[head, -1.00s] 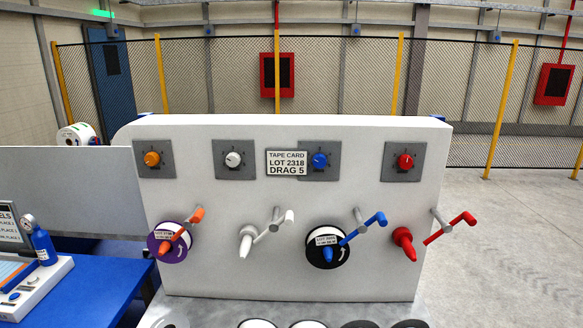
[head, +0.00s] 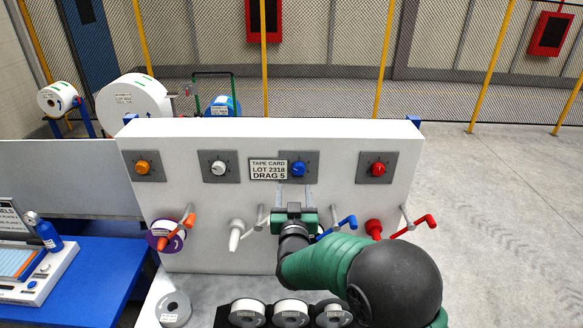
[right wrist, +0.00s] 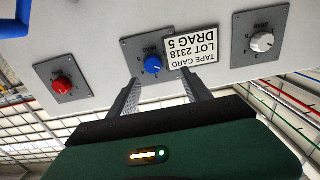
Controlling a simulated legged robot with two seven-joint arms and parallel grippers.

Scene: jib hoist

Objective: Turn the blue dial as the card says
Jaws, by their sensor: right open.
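The blue dial (head: 298,169) sits on a grey plate on the upper face of the white panel (head: 345,158). The white card (head: 268,169) beside it reads "TAPE CARD LOT 2318 DRAG 5" and covers part of that plate. My right gripper (head: 292,187) is just below the dial in the head view, open and empty. The right wrist view is upside down; there its two fingers (right wrist: 162,88) point toward the blue dial (right wrist: 152,64) and the card (right wrist: 196,47), apart from the dial. The dial's exact pointer setting is too small to read. My left gripper is not in view.
Orange (head: 143,168), white (head: 218,168) and red (head: 378,169) dials share the panel. Cranks stick out below, including the blue crank (head: 340,226), partly behind my right arm, and the red crank (head: 410,226). Several rolls (head: 290,312) lie on the ledge in front.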

